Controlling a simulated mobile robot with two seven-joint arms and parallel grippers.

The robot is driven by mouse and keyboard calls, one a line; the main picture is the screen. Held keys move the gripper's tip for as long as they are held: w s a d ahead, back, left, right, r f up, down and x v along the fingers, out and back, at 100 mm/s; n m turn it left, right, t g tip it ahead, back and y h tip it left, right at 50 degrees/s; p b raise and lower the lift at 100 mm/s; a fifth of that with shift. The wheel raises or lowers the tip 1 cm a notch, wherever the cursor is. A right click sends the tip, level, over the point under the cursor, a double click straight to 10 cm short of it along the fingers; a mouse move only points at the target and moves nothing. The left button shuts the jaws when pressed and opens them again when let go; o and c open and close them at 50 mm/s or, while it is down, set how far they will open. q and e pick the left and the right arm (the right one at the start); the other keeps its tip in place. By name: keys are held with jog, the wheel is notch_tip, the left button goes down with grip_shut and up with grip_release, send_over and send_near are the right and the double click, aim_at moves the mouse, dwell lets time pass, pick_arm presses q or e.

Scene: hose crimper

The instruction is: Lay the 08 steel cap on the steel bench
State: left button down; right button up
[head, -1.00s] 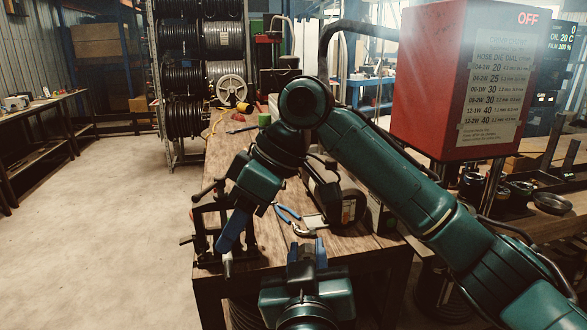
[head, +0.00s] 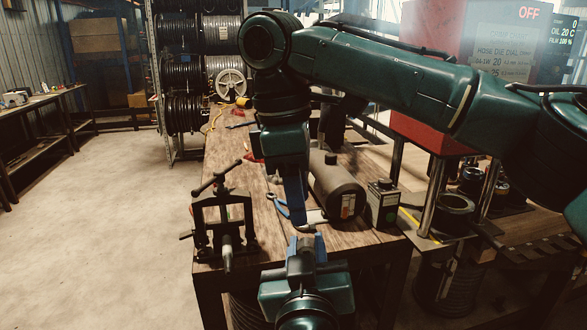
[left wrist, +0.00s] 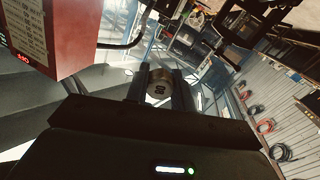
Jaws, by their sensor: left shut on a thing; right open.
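My left gripper (head: 306,246) is upright at the bottom of the head view, in front of the wooden workbench (head: 235,160). It is shut on the 08 steel cap (left wrist: 159,88), a small round metal piece with dark digits on its face, seen between the fingers in the left wrist view. In the head view I cannot make out the cap clearly. My right gripper (head: 298,222) points down with blue fingers, just beyond the left one, over the workbench's near part. A long dark-framed bench (head: 45,102) runs along the left wall; I cannot tell whether it is steel.
A bench vise (head: 224,222) stands at the workbench's near left corner. The red crimper (head: 432,75) is at the right. The floor (head: 110,210) at left is clear.

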aim_at(306, 241)
jog(key=f, duration=0.5)
jog(key=d+f, duration=0.1)
jog(key=f, duration=0.1)
jog(key=shift+d+f, duration=0.1)
jog(key=shift+f, duration=0.25)
grip_shut()
pick_arm(q)
jog(key=c, duration=1.1)
grip_release()
jog(key=shift+s, duration=0.1)
